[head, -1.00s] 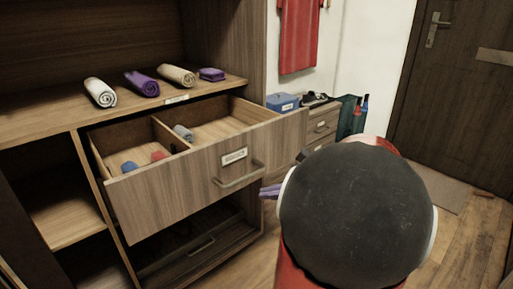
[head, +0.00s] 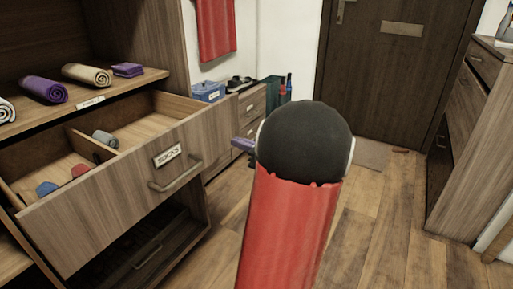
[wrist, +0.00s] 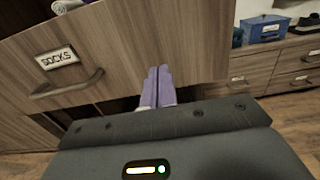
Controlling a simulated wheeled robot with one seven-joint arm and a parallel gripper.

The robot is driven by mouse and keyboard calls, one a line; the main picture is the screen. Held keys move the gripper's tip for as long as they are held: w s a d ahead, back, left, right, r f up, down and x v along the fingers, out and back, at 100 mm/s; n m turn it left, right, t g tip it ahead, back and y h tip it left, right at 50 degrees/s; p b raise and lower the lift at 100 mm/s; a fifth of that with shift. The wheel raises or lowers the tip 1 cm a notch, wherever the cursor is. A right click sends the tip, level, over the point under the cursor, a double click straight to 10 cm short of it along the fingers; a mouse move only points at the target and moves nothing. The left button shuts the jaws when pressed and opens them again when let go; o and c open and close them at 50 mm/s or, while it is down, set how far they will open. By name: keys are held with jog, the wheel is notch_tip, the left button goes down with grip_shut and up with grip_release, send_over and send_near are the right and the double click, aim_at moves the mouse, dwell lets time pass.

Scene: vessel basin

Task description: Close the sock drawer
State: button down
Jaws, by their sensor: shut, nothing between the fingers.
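The sock drawer (head: 112,205) is pulled well out of the wooden cabinet, with a "SOCKS" label and a bar handle (head: 176,174) on its front. Inside, rolled socks lie in its compartments: a grey one (head: 105,139), a red one (head: 81,170) and a blue one (head: 47,187). In the wrist view the drawer front (wrist: 130,50) fills the upper left. My gripper (wrist: 158,84) is shut and empty, its purple fingers pointing at the right part of the drawer front, right of the handle. Whether the fingertips touch it I cannot tell. In the head view my arm hides most of the gripper (head: 240,145).
Rolled towels (head: 88,74) lie on the shelf above the drawer. Another drawer (head: 150,250) sits below it. A low cabinet (head: 250,108) with a blue box (head: 208,92) stands behind. A dresser (head: 470,140) is at right. The wooden floor (head: 375,235) between is clear.

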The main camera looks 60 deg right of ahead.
aim_at(217, 135)
jog(key=shift+w+a, duration=0.15)
jog(key=shift+w, duration=1.2)
jog(key=shift+w+a, duration=0.1)
jog(key=shift+w, duration=1.25)
